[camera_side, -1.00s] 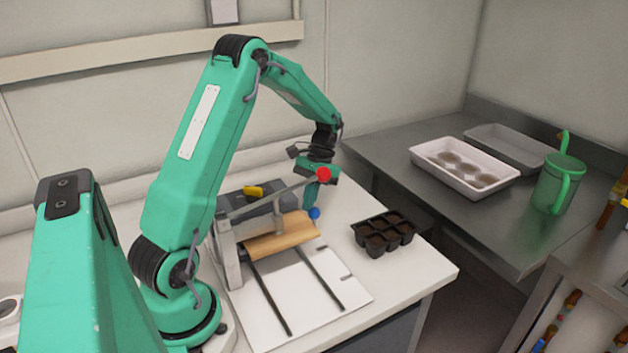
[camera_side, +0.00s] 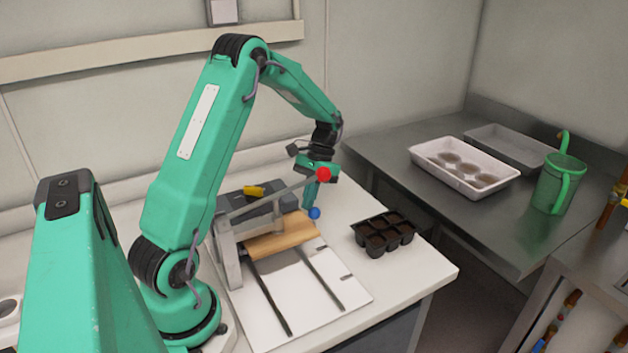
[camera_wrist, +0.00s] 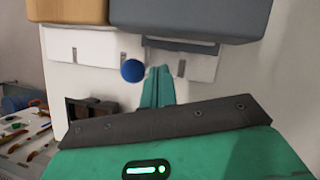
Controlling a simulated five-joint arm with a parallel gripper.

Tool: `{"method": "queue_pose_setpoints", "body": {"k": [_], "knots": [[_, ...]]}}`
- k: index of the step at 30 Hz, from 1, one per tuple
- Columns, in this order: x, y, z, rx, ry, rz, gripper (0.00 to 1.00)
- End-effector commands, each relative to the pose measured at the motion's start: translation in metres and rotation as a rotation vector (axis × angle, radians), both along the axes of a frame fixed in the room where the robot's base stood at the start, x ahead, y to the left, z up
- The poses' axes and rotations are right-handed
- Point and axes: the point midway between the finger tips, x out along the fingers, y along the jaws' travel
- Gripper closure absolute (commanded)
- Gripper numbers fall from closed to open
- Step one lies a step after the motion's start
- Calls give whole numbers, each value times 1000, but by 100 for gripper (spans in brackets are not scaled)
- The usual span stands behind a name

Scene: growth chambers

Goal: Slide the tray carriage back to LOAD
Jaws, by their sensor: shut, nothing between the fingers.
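A tan piece (camera_side: 280,237), which looks like part of the tray carriage, sits at the back end of two dark rails (camera_side: 323,281) on a white plate. A blue ball knob (camera_side: 314,213) shows at its right end. A lever with a red ball (camera_side: 323,173) slants above it. My gripper (camera_side: 308,212) is shut and empty, pointing down right beside the blue knob. In the wrist view the shut green fingers (camera_wrist: 158,88) are just right of the blue knob (camera_wrist: 133,70); whether they touch it is unclear. No LOAD label is readable.
A grey box (camera_side: 285,190) with a yellow part (camera_side: 254,190) stands behind the rails. A black cell tray (camera_side: 384,234) sits to the right on the bench. A white tray (camera_side: 418,152) and green watering can (camera_side: 556,184) are on the steel counter. The rails' front length is clear.

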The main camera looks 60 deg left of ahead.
Motion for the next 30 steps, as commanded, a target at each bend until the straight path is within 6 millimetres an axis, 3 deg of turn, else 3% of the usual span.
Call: {"method": "queue_pose_setpoints", "body": {"k": [30], "knots": [[0, 10, 71, -5, -7, 4, 100]]}}
